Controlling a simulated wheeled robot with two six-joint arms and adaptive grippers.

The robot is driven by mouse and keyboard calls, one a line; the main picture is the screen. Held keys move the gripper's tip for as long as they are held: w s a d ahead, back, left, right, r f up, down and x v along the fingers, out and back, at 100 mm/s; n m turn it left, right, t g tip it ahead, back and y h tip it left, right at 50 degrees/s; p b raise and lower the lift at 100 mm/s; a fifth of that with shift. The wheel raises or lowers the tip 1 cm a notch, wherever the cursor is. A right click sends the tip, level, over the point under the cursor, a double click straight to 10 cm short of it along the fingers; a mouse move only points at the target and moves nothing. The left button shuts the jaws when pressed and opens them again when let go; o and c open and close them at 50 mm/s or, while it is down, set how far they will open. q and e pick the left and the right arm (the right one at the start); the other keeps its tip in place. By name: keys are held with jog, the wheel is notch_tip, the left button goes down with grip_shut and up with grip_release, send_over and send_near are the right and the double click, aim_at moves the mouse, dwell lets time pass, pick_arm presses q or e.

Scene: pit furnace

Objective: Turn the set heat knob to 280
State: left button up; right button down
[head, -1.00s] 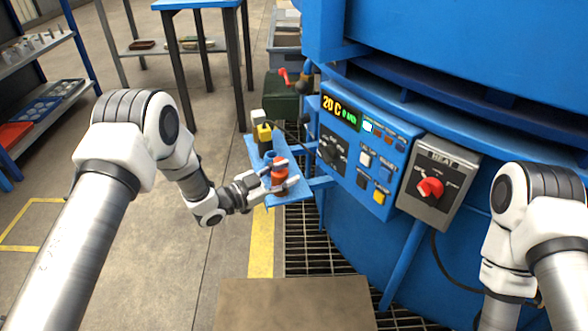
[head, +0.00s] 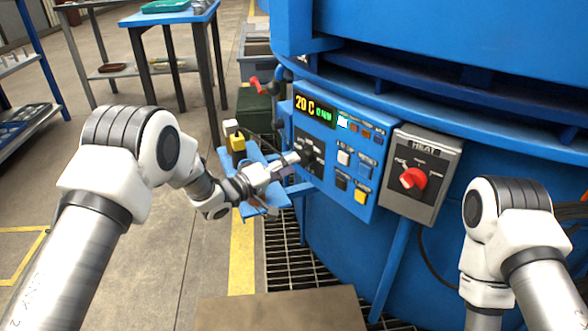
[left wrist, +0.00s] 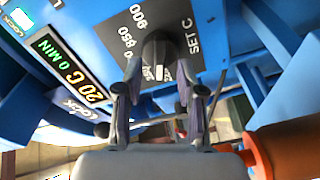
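The set heat knob (left wrist: 158,50) is a dark round knob on a black dial plate marked "SET C". In the left wrist view a pale mark shows on its near side; part of the scale is hidden. In the head view its dial plate (head: 309,154) is on the blue control panel (head: 325,183), partly behind my left gripper (head: 292,161). In the left wrist view my left gripper (left wrist: 160,88) is open, its fingertips at either side of the knob's near end. I cannot tell whether they touch it. My right gripper is out of view.
The display (head: 314,107) reads 20 C and 0 MIN. A grey HEAT box (head: 424,204) with a red knob is to the right. An orange cylinder (left wrist: 290,148) is close beside the gripper.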

aim_at(303, 158)
pick_arm(q)
jog(key=shift+x, duration=1.15)
jog(key=shift+a, duration=0.1)
grip_shut()
